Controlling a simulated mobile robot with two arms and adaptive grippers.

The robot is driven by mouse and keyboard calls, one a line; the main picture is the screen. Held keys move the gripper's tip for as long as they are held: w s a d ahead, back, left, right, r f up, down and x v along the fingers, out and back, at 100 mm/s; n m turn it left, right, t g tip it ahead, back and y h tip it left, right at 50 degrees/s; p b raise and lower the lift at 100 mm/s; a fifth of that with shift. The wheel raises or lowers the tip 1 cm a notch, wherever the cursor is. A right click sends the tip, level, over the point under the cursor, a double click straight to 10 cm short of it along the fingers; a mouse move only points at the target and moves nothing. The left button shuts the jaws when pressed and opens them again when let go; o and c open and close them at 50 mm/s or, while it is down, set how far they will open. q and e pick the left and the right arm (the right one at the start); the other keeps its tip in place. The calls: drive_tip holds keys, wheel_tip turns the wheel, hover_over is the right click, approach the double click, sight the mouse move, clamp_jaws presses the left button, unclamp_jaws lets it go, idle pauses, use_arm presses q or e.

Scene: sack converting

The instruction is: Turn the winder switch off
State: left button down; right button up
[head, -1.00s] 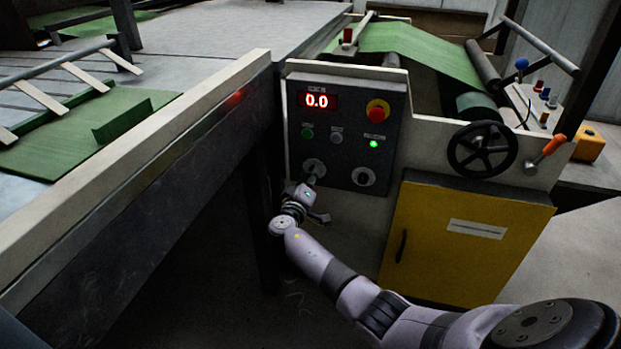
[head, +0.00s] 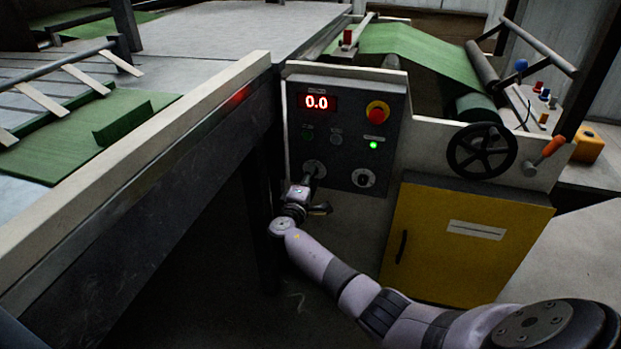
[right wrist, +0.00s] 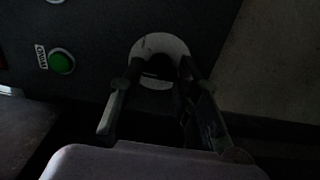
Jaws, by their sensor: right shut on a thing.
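The dark control panel (head: 347,115) stands upright at the middle of the head view. It has two rotary switches on round pale plates along its lower part. My right gripper (head: 312,175) is at the left rotary switch (head: 315,166). In the right wrist view the fingers (right wrist: 155,88) are shut on the dark knob (right wrist: 157,68), one on each side, in front of its pale round plate. The knob's pointing direction is hidden. The right rotary switch (head: 363,178) is untouched. The switch labels are too small to read. My left gripper is not in view.
The panel has a red display (head: 317,101) reading 0.0, a red stop button (head: 377,111) and a lit green lamp (head: 373,145). A white-topped table edge (head: 150,150) is close on the left. A yellow cabinet (head: 465,240) and a black handwheel (head: 482,150) are to the right.

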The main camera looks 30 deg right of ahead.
idle(0.3)
drive_tip(key=o, duration=1.2)
drive_tip(key=shift+c, duration=0.2)
drive_tip(key=v, duration=1.2)
